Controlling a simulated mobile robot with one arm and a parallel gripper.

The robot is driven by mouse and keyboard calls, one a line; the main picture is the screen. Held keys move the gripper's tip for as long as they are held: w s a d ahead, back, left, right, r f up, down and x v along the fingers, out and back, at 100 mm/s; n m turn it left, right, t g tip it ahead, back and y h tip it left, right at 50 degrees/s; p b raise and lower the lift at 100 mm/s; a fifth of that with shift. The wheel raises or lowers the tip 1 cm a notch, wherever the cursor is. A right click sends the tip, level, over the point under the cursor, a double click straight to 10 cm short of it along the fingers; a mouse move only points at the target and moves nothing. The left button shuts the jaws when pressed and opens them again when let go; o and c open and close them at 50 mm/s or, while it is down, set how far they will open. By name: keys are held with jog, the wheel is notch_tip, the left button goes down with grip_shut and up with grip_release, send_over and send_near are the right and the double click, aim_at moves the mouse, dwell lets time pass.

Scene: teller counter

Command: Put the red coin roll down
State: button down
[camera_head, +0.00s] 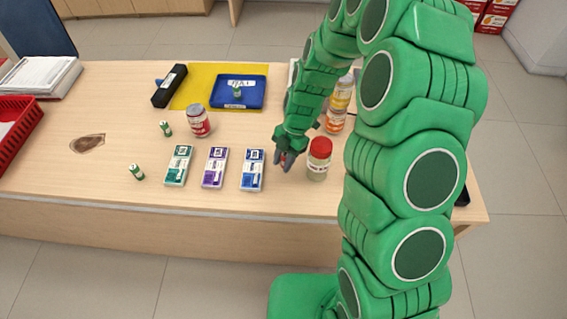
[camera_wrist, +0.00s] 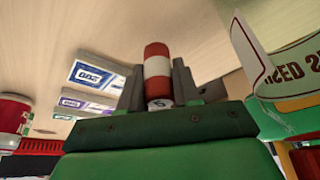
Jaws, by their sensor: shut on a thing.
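My gripper (camera_head: 289,158) is over the right part of the counter, between the blue-labelled box and a red-lidded jar. In the wrist view my gripper (camera_wrist: 157,88) is shut on the red coin roll (camera_wrist: 157,66), which is red with a white band. The roll stands between the two fingers. In the head view only a small reddish bit of the roll (camera_head: 283,157) shows at the fingertips. I cannot tell whether the roll touches the counter (camera_head: 230,205).
The red-lidded jar (camera_head: 319,160) stands close right of my gripper. The blue box (camera_head: 252,170), purple box (camera_head: 215,168) and green box (camera_head: 179,166) lie left. A red can (camera_head: 198,121), green rolls (camera_head: 136,172) and a blue tray (camera_head: 262,93) are further off. The counter's front left is clear.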

jog(key=shift+f, duration=0.95)
jog(key=shift+f, duration=0.15)
jog(key=c, duration=0.8)
grip_release()
jog(key=v, duration=1.2)
